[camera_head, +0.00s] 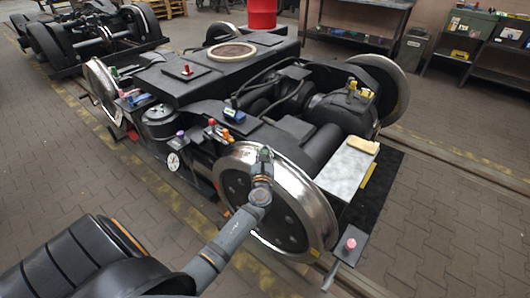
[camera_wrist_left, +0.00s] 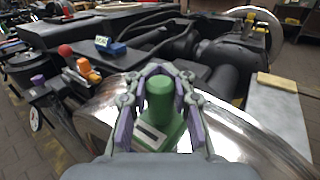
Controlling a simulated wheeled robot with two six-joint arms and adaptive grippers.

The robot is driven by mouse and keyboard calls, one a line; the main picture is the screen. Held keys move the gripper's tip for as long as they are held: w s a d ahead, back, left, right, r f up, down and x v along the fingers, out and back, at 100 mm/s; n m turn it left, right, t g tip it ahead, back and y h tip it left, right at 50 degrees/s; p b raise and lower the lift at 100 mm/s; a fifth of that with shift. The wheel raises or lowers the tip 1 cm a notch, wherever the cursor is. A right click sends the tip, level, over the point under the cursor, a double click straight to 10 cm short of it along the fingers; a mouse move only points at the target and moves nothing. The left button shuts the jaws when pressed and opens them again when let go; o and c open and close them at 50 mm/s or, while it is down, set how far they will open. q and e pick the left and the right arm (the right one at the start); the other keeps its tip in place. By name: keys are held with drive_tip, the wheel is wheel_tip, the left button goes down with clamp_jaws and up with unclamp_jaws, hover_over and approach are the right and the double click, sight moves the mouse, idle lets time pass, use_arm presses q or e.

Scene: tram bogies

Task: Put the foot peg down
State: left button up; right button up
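A green peg with a wider block-like foot (camera_wrist_left: 160,100), which I take for the foot peg, has a white label on its foot. It shows in the left wrist view, between the fingers of my left gripper (camera_wrist_left: 159,72). The fingers curl in on both sides of the peg and appear shut on it. In the head view my left gripper (camera_head: 263,160) is in front of the large steel wheel (camera_head: 302,190) at the bogie's near end, and the peg is small and dark there. My right gripper is not in view.
The black bogie frame (camera_head: 205,85) carries several coloured pegs, among them a red one (camera_head: 187,70). A light metal plate (camera_head: 345,170) with a yellowish block (camera_head: 363,145) is right of the wheel. A pink knob (camera_head: 350,243) stands at the near right. Paved floor lies open at right.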

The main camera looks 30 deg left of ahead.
use_arm(q)
drive_tip(key=o, duration=0.6)
drive_tip(key=shift+c, duration=0.2)
